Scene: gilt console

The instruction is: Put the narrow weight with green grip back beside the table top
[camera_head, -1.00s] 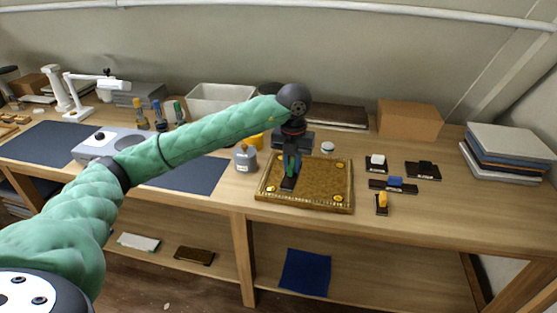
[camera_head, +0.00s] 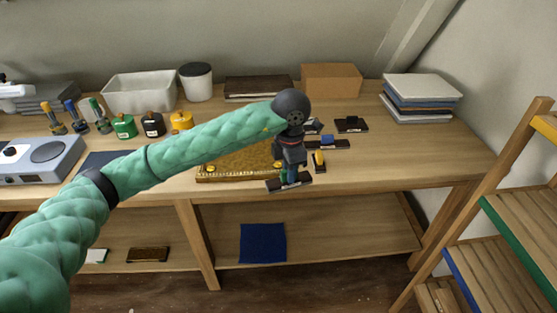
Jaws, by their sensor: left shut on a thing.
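My left gripper (camera_head: 289,171) is shut on the narrow weight with green grip (camera_head: 299,183). The weight has a dark flat bar base, and its green grip is mostly hidden between the fingers. It appears level, in front of the right front corner of the gilt table top (camera_head: 228,165); I cannot tell whether it touches the bench. The table top is a gold square panel lying flat, with its right part hidden behind my left arm. My right gripper is not in view.
To the right lie weights with yellow (camera_head: 318,161), blue (camera_head: 328,141) and black (camera_head: 351,124) grips; another is partly hidden by my gripper. A cardboard box (camera_head: 331,82) and stacked books (camera_head: 420,97) stand behind. The bench's right front is clear. A ladder-like stand (camera_head: 500,215) is at right.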

